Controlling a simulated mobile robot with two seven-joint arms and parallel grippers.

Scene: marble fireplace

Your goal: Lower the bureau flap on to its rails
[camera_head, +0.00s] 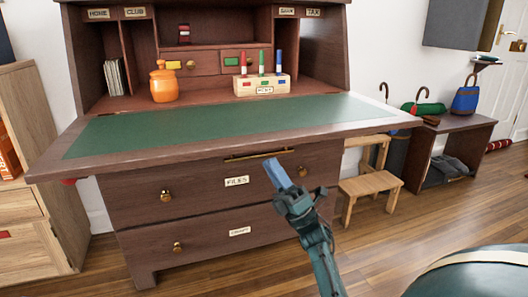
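The bureau flap (210,121) lies lowered and looks about level, its green writing surface facing up. A long brass handle (257,155) runs along its front edge, above the drawers. My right gripper (277,175) is just below and in front of this handle, its blue fingertip pointing up, apart from the handle as far as I can see. Its fingers overlap in this view, so their opening cannot be told. My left gripper is not in view.
An orange jar (164,83) and a wooden pen block (262,86) stand inside the bureau behind the flap. Drawers labelled FILES (237,181) and CRAFT (240,231) are below. A wooden step stool (369,184) stands right; a cabinet (27,200) stands left.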

